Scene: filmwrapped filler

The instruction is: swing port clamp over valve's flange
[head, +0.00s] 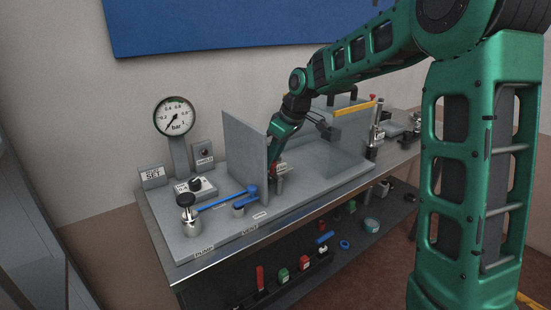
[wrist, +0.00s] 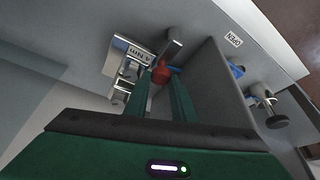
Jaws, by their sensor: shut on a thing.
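In the wrist view my gripper (wrist: 163,82) has its two dark green fingers closed around a red knob (wrist: 160,73). A grey metal bar (wrist: 172,48) juts out just past the knob, perhaps part of the port clamp; whether they are joined is unclear. A bright metal block (wrist: 118,68) with a "4 Nm" label stands left of the fingers. In the head view my gripper (head: 274,166) is low beside the upright grey panel, above a short metal post (head: 280,185). I cannot clearly make out the valve's flange or whether the clamp lies over it.
The upright grey panel (head: 243,150) stands close to the gripper's left. Beyond it are blue-handled fittings (head: 225,199), a black-knobbed cylinder (head: 188,218) and a pressure gauge (head: 174,116). The bench plate (head: 325,180) between is mostly clear.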

